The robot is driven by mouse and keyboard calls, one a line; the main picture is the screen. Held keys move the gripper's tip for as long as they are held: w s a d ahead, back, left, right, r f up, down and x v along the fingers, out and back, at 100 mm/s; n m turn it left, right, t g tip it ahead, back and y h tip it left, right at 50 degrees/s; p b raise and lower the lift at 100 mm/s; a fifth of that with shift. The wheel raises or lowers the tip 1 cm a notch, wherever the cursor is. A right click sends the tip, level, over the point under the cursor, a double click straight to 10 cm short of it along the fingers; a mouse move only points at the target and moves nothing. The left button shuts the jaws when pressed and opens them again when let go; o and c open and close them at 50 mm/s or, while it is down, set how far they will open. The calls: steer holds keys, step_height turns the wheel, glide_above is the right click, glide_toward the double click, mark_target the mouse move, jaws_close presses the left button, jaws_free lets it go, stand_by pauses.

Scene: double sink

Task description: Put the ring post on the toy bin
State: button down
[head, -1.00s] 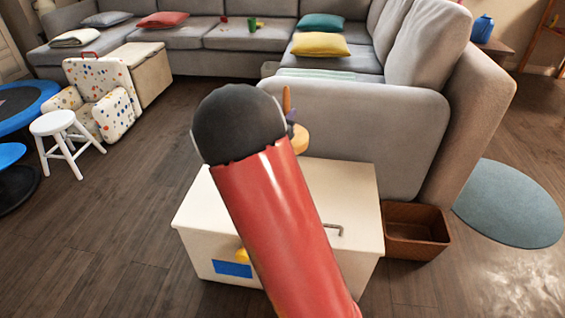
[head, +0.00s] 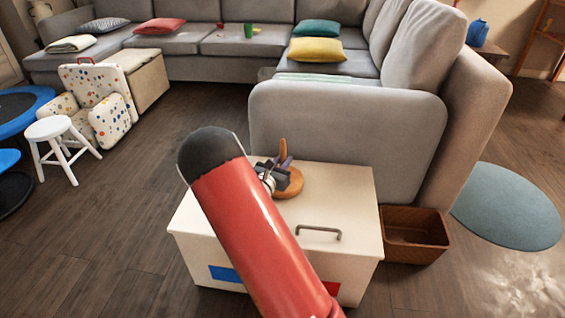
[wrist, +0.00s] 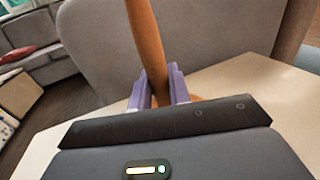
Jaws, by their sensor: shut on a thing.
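The ring post is a wooden peg on a round orange-brown base (head: 291,184). My gripper (head: 284,164) is shut on its peg, with a purple finger on either side. In the wrist view the peg (wrist: 147,40) rises between the fingers of my gripper (wrist: 158,88), leaning slightly. The toy bin (head: 345,205) is a cream box with a closed lid, a grey handle and coloured patches on its front. In the head view the base appears over the rear middle of the lid; I cannot tell whether it touches. My red arm hides part of the bin.
A grey sofa (head: 345,125) stands right behind the bin. A brown open box (head: 415,230) sits on the floor at the bin's right. A white stool (head: 60,140) and a spotted chair (head: 100,100) are at left. Floor between them and the bin is clear.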

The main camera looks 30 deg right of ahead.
steer(key=c, duration=1.8)
jaws_free()
steer(key=shift+f, duration=0.1)
steer(key=o, duration=0.5)
